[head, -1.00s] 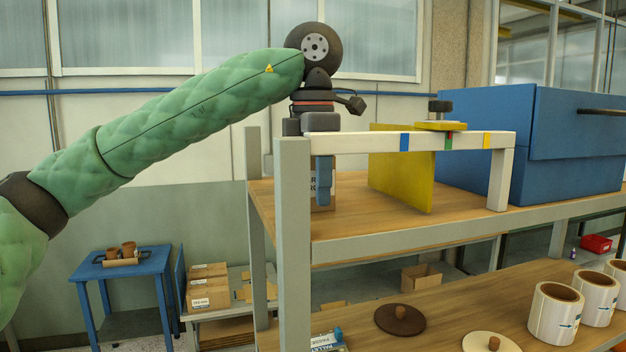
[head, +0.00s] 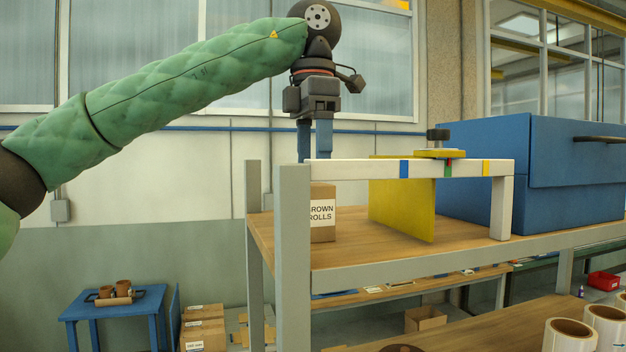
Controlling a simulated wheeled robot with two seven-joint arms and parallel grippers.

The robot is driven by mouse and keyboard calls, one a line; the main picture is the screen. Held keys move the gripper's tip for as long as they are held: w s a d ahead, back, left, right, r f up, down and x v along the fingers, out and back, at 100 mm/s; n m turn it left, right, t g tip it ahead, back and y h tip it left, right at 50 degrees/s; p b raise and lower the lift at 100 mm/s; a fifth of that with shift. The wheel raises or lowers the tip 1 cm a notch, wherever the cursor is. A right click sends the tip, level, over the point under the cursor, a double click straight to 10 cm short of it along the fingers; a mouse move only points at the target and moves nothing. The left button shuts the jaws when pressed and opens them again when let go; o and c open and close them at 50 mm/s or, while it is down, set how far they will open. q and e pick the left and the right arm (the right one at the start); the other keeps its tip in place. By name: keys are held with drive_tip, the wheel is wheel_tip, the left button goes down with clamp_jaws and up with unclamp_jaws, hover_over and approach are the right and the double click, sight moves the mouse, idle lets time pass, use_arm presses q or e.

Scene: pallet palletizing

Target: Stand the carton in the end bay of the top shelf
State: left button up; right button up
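The carton (head: 322,222) is a small brown box with a white label reading partly "ROWN ROLLS". It stands upright on the top shelf (head: 375,255) at its left end, between the left post and the yellow divider (head: 400,207). The post hides its left part. My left gripper (head: 314,155) points down above the carton, clear of it. Its two blue fingers are apart with nothing between them, and their tips are near the white bar's height. My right gripper is not in view.
A white bar (head: 350,170) with coloured marks runs along the shelf front above the carton. A large blue box (head: 475,180) fills the shelf's right part. White rolls (head: 571,337) stand on the lower shelf. A blue side table (head: 118,306) is at lower left.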

use_arm(q)
drive_tip(key=shift+r, duration=0.9)
drive_tip(key=shift+r+b, duration=0.3)
drive_tip(key=shift+r, duration=0.45)
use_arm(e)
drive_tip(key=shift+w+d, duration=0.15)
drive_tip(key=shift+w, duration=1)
